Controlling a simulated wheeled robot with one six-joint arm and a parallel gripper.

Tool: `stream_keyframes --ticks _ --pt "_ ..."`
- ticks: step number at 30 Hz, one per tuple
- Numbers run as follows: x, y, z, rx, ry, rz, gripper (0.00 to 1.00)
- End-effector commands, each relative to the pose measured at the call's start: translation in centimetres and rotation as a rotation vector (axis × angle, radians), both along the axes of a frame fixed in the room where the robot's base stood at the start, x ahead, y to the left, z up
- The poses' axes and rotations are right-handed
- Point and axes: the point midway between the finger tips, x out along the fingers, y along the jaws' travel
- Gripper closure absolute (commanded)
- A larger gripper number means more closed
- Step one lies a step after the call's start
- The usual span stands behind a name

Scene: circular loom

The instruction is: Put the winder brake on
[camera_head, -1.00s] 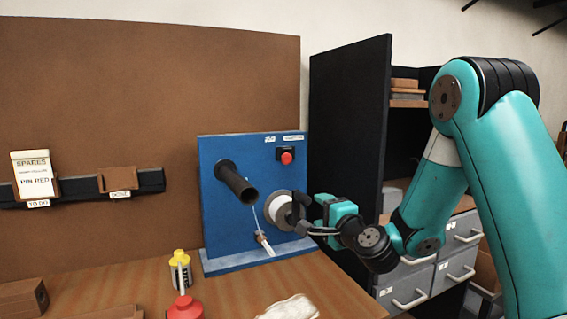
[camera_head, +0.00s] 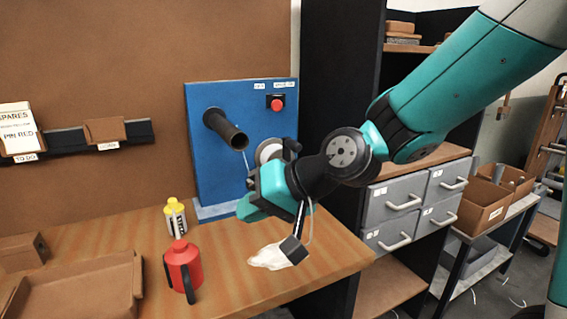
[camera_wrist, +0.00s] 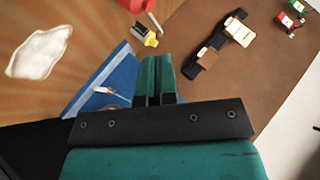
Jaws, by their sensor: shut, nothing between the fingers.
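The blue winder panel (camera_head: 200,165) stands at the back of the bench, with a black tube (camera_head: 226,130) sticking out of it. The spool (camera_head: 268,151) on the panel is partly hidden by my arm. A small pale handle (camera_wrist: 106,91), perhaps the brake lever, shows against the blue panel in the wrist view. In the head view my gripper hides that spot. My gripper (camera_head: 243,211) is shut and empty, in front of the panel's lower part. Its teal fingers are together in the wrist view (camera_wrist: 155,72).
A yellow bottle (camera_head: 176,218) and a red can (camera_head: 183,270) stand left of my gripper. A white cloth (camera_head: 268,257) lies on the bench below it. A red button (camera_head: 277,103) is on the panel's upper right. Drawers (camera_head: 402,199) stand at right.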

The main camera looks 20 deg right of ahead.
Motion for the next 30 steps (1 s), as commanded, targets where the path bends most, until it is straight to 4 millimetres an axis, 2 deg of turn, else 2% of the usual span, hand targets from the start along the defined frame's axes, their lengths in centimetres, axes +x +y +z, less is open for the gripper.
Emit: stream_keyframes --ticks 1,3,6,10,15,30 --pt "-3.1 1.0 0.0 -0.100 0.016 0.121 1.00" --pt "-7.1 1.2 -0.4 -0.236 0.055 0.277 1.00" --pt "-11.8 0.5 -0.8 -0.392 0.104 0.455 1.00" --pt "-15.8 -0.8 -1.0 -0.520 0.154 0.601 1.00" --pt "-17.7 -1.7 -1.1 -0.580 0.186 0.672 1.00" --pt "-17.7 -1.8 -1.1 -0.581 0.189 0.673 1.00"
